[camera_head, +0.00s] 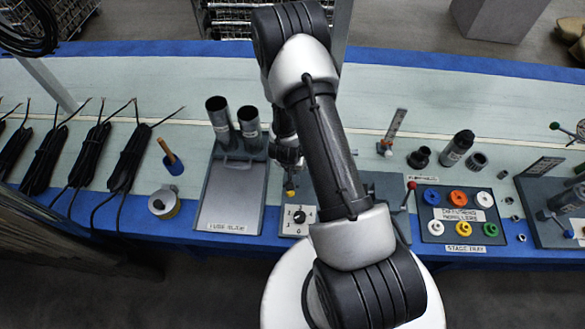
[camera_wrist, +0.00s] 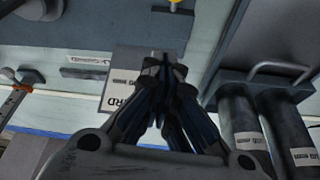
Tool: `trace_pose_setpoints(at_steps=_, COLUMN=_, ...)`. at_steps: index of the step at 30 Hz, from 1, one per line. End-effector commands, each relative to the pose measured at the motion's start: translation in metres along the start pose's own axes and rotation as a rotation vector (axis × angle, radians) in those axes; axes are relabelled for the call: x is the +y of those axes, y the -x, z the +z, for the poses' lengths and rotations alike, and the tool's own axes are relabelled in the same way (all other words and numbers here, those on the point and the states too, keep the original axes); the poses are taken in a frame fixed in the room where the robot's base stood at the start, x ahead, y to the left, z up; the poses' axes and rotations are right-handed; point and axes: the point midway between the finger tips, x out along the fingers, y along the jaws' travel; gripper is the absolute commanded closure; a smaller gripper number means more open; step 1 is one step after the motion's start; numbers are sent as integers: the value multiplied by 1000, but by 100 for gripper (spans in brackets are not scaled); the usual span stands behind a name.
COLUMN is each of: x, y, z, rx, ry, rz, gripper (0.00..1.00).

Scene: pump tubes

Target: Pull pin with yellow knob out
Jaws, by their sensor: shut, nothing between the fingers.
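The yellow knob (camera_head: 290,190) shows as a small spot just below my gripper in the head view, beside a pale plate with a black dial (camera_head: 298,216). In the wrist view the yellow knob (camera_wrist: 174,4) is cut by the top edge, above my fingertips and apart from them. My gripper (camera_wrist: 163,62) is shut and empty, its fingers together over a grey block with a white label. In the head view my gripper (camera_head: 288,165) is small and dark, partly hidden by my arm. The pin's shaft is mostly out of view.
A grey stand with two upright tubes (camera_head: 234,122) is close on the left. Black cable bundles (camera_head: 90,150) lie at far left. My arm covers the middle.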

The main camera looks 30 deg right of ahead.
Motion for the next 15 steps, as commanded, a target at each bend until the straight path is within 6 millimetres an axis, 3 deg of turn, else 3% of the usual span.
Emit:
trace_pose_setpoints(at_steps=1, x=1, y=-16, z=2, rx=-2, ry=-1, rz=1, gripper=100)
trace_pose_setpoints(at_steps=8, x=1, y=-65, z=2, rx=-2, ry=-1, rz=1, gripper=100)
trace_pose_setpoints(at_steps=15, x=0, y=-64, z=33, rx=-2, ry=2, rz=1, gripper=100)
